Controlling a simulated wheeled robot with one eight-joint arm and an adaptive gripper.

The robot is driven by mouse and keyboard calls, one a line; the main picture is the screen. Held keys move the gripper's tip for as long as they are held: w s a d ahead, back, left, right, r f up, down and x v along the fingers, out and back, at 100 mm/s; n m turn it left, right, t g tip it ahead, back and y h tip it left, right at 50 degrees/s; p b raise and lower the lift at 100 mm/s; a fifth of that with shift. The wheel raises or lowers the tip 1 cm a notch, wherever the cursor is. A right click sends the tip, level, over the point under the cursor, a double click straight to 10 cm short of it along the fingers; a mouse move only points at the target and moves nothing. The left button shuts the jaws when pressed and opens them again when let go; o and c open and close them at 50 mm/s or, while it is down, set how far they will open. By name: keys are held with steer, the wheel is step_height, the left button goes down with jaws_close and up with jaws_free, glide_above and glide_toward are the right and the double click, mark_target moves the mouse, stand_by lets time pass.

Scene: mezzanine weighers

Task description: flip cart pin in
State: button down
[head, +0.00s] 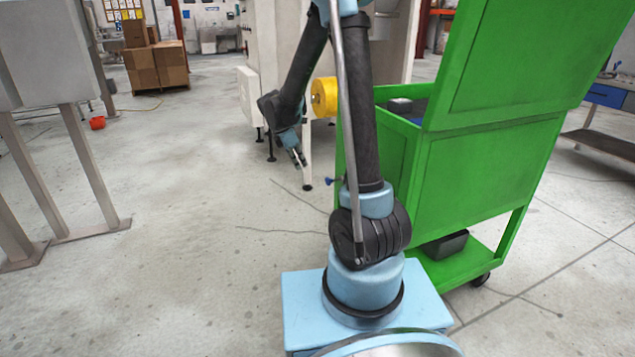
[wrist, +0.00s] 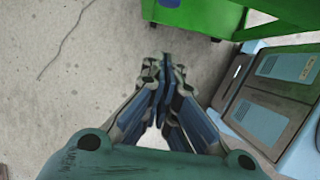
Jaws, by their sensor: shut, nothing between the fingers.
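The green cart (head: 485,185) stands right of my arm, with its large green lid panel (head: 520,60) raised. A small blue knob-like part (head: 330,182) shows at the cart's left side, low down and partly beside my arm; I cannot tell for sure that it is the pin. My gripper (head: 298,157) is left of the cart, pointing down, apart from it and above that blue part in the picture. In the wrist view my gripper (wrist: 160,65) has its fingers together and empty, with the green cart (wrist: 200,14) at the top edge. No pin shows clearly there.
A yellow round part (head: 324,97) is close behind my gripper, near a pale machine (head: 280,50). A dark box (head: 445,244) sits on the cart's lower shelf. Metal legs (head: 90,170) stand at left. The floor (head: 190,210) between is clear.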

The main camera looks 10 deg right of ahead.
mark_target(326, 182)
steer(key=shift+w+a+f, duration=0.1)
steer(key=shift+f, duration=0.1)
stand_by(0.3)
steer(key=w+d+f, duration=0.2)
steer(key=d+f, duration=0.5)
steer(key=f, duration=0.2)
steer(key=shift+d, duration=0.25)
stand_by(0.4)
steer(key=shift+w+d, duration=0.2)
steer(key=shift+d, duration=0.55)
steer(key=shift+w+d, duration=0.15)
steer(key=shift+d, duration=0.55)
steer(key=shift+a, duration=0.1)
